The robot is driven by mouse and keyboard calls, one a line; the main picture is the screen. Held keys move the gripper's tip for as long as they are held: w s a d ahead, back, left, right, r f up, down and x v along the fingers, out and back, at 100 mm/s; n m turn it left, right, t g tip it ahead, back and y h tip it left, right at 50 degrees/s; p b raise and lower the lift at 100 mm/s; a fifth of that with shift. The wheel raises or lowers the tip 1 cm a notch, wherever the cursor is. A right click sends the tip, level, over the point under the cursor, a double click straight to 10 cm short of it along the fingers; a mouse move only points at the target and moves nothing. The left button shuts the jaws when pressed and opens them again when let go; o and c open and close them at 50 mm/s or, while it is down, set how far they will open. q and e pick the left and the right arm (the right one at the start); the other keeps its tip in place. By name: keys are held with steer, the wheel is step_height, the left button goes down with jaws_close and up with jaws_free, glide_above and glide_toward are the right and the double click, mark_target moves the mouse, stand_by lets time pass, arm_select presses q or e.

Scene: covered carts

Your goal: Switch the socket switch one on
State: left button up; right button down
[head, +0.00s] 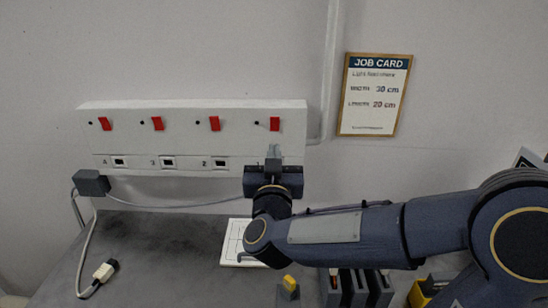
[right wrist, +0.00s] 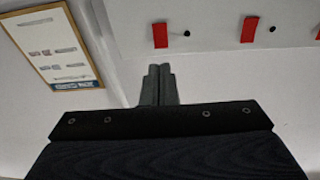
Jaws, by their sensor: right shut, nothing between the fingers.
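A white socket panel (head: 200,140) on the wall carries a row of red switches, each with a small dark dot at its left. The numbers 4, 3 and 2 show below from left to right; the rightmost number and socket are hidden behind my right gripper. Socket switch one, the rightmost red switch (head: 275,124), also shows upside down in the right wrist view (right wrist: 160,34). I cannot tell whether it is on. My right gripper (head: 273,151) is shut and empty, fingertips pointing up just below this switch, apparently apart from it; they also show in the wrist view (right wrist: 160,70). My left gripper is out of view.
A job card (head: 374,95) hangs right of the panel, past a vertical pipe (head: 329,70). A grey plug (head: 91,182) with a cable is at the panel's lower left. A cable connector (head: 104,271), a white sheet (head: 235,245) and dark holders (head: 355,288) are on the table.

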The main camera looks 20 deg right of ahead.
mark_target(276, 119)
steer(key=p+x, duration=0.2)
steer(key=x, duration=0.7)
steer(key=shift+w+d, duration=0.1)
steer(key=shift+w, duration=0.1)
steer(key=shift+w+d+r, duration=0.2)
steer(key=shift+r, duration=0.3)
steer(key=shift+s+r, duration=0.1)
